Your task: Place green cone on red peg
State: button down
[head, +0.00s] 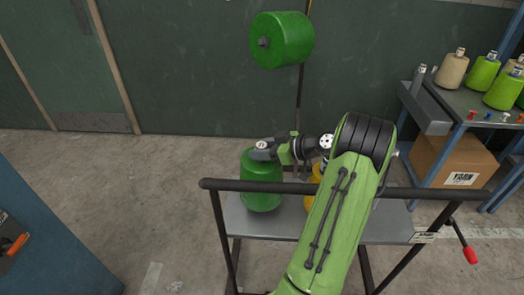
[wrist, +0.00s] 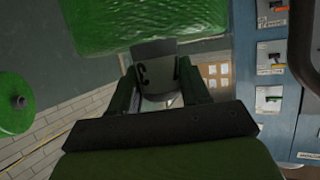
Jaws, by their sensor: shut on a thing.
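A large green cone (head: 261,190) is upright over the left part of the grey cart tray (head: 290,226). My gripper (head: 264,149) is at its top, shut on its narrow grey tip. The wrist view shows the tip (wrist: 155,70) between my two fingers (wrist: 158,88), with the green body (wrist: 140,20) beyond. I cannot tell whether the cone's base touches the tray.
A yellow cone (head: 311,198) is mostly hidden behind my arm. Another green cone (head: 282,40) hangs sideways on a pole. Tan and green cones (head: 483,73) stand on the right shelf, above a yarn box (head: 456,163). A dark rail (head: 230,185) crosses the cart's near side.

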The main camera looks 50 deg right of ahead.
notch_tip(320, 180, down, 4)
jog(key=shift+r+b, duration=0.2)
jog(key=shift+b, duration=0.3)
jog(key=shift+a+r, duration=0.1)
jog(key=c, duration=1)
grip_release()
jog(key=shift+f, duration=0.3)
jog(key=o, duration=0.5)
jog(key=shift+r, duration=0.25)
